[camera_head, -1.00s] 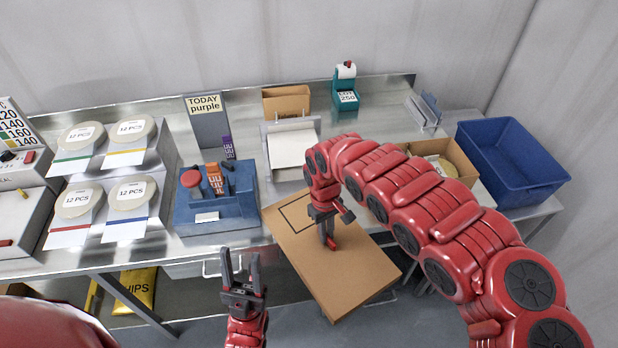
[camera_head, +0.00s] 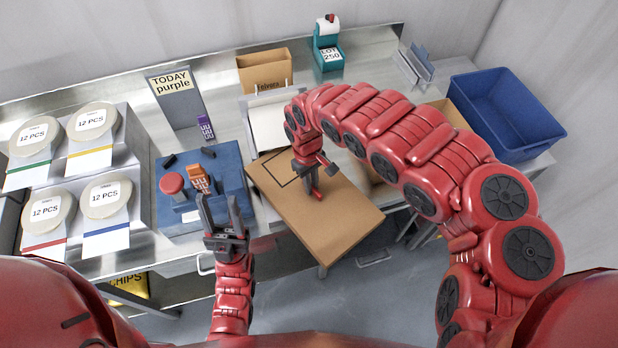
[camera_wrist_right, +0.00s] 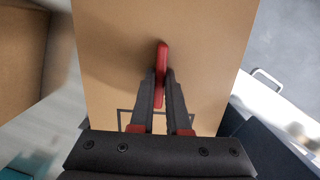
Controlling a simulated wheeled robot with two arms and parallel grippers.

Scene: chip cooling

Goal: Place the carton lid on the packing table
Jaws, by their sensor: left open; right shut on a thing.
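The carton lid (camera_head: 335,222) is a flat brown board with a dark printed rectangle and a red grip on top. My right gripper (camera_head: 316,194) is shut on the lid's red grip, which shows in the right wrist view (camera_wrist_right: 161,62). The lid is over the front edge of the metal packing table (camera_head: 135,195), with its near corner out past that edge. I cannot tell whether the lid touches the table. My left gripper (camera_head: 222,215) is open and empty, in front of the blue fixture.
The blue fixture (camera_head: 225,165) with a red button stands left of the lid. A brown carton (camera_head: 443,108) is partly hidden behind my right arm. A blue bin (camera_head: 505,110) is at the right. Discs on stands (camera_head: 92,118) fill the left. A teal label printer (camera_head: 327,50) stands at the back.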

